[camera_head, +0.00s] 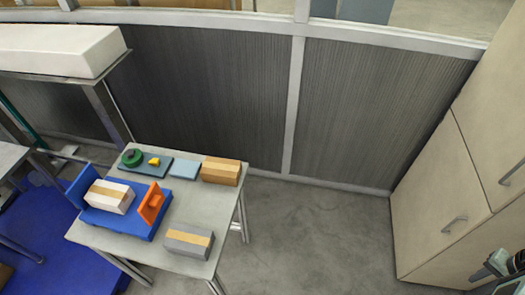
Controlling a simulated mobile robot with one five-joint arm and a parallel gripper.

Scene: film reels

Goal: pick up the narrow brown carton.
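The narrow brown carton (221,171) lies at the far right corner of the small grey table (195,211). It has a lighter brown top and a darker front side. My gripper (498,265) shows only in part at the lower right edge of the picture. It is far to the right of the carton and apart from it. Its fingers are cut off or too small to read, so whether it is open or shut is unclear.
A blue tray (112,218) on the table holds a white carton with a tan band (110,196) and an orange upright piece (152,204). A grey carton (188,241) lies in front. Right of the table is open floor (320,235) before cabinets (440,205).

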